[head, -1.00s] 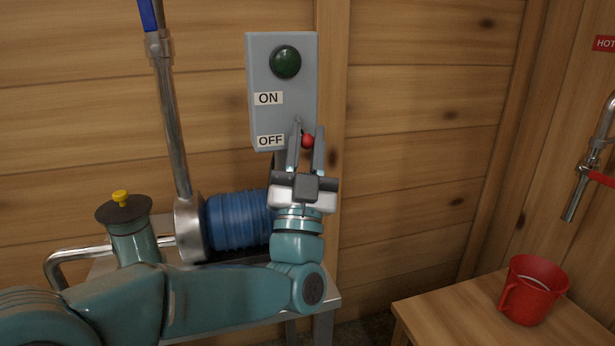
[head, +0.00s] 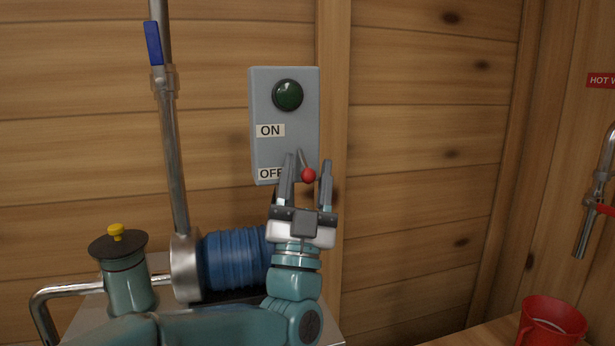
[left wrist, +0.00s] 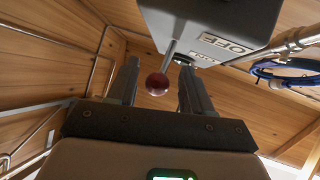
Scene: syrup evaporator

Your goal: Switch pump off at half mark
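The grey pump switch box (head: 262,100) is on the plank wall, with a dark green lamp (head: 288,95), an ON label (head: 270,130) and an OFF label (head: 266,174). Its lever points down and ends in a red ball (head: 308,176), level with OFF. My left gripper (head: 307,160) is open, with one finger on each side of the ball. In the left wrist view the red ball (left wrist: 157,84) sits between the fingers (left wrist: 158,75) with a gap on both sides. The left finger partly covers the OFF label. My right gripper is out of view.
The blue pump (head: 233,257) and a green pot with a dark lid and yellow knob (head: 127,280) stand below left. A steel pipe (head: 172,140) with a blue valve handle (head: 153,43) rises behind. A red mug (head: 550,322) and a tap (head: 592,215) are at right.

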